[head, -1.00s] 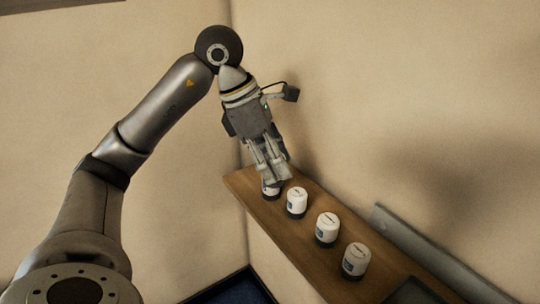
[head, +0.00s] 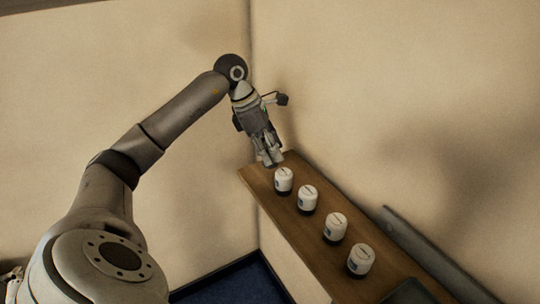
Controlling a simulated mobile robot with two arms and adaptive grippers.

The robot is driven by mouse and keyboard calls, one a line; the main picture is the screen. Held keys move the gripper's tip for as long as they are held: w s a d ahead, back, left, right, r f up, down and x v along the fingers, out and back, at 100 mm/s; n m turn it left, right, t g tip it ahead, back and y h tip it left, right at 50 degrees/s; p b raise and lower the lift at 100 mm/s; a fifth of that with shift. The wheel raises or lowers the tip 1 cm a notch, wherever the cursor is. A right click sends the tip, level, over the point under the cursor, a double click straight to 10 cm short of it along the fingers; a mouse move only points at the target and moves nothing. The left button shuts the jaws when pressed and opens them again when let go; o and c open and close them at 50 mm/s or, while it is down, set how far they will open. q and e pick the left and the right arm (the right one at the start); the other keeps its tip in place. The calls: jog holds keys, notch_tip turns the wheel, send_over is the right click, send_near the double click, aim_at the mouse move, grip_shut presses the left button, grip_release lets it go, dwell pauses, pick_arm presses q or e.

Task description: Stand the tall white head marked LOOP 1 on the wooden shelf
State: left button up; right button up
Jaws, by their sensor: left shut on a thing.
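My left gripper (head: 268,157) is over the far end of the wooden shelf (head: 285,213), its fingers pointing down. It is shut on a pale thing, which I take to be the tall white head. The fingers hide most of it, and I can read no LOOP 1 mark. I cannot tell whether it touches the shelf. Several short white heads with dark bases stand upright in a row on the shelf, the farthest white head (head: 283,180) just in front of the gripper. My right gripper is not in view.
The other white heads (head: 307,197), (head: 335,226) and (head: 360,258) run towards the near end. A grey rail (head: 430,258) lies along the shelf's wall side. Plain walls meet in a corner behind the gripper. A dark panel (head: 412,292) is at the bottom right.

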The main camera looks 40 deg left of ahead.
pick_arm(q)
jog(key=f, duration=0.1)
jog(key=p, duration=0.1)
jog(key=f, duration=0.1)
jog(key=shift+w+a+f, duration=0.25)
jog(key=shift+a+f, duration=0.05)
jog(key=shift+a, duration=0.05)
jog(key=shift+f+p, duration=0.5)
jog(key=shift+f, duration=0.2)
jog(key=shift+f, duration=0.1)
jog(key=o, duration=0.6)
jog(key=shift+f, duration=0.1)
jog(key=shift+o, duration=0.9)
jog(key=shift+r, duration=0.2)
jog(key=b+v, duration=0.2)
jog(key=v, duration=1)
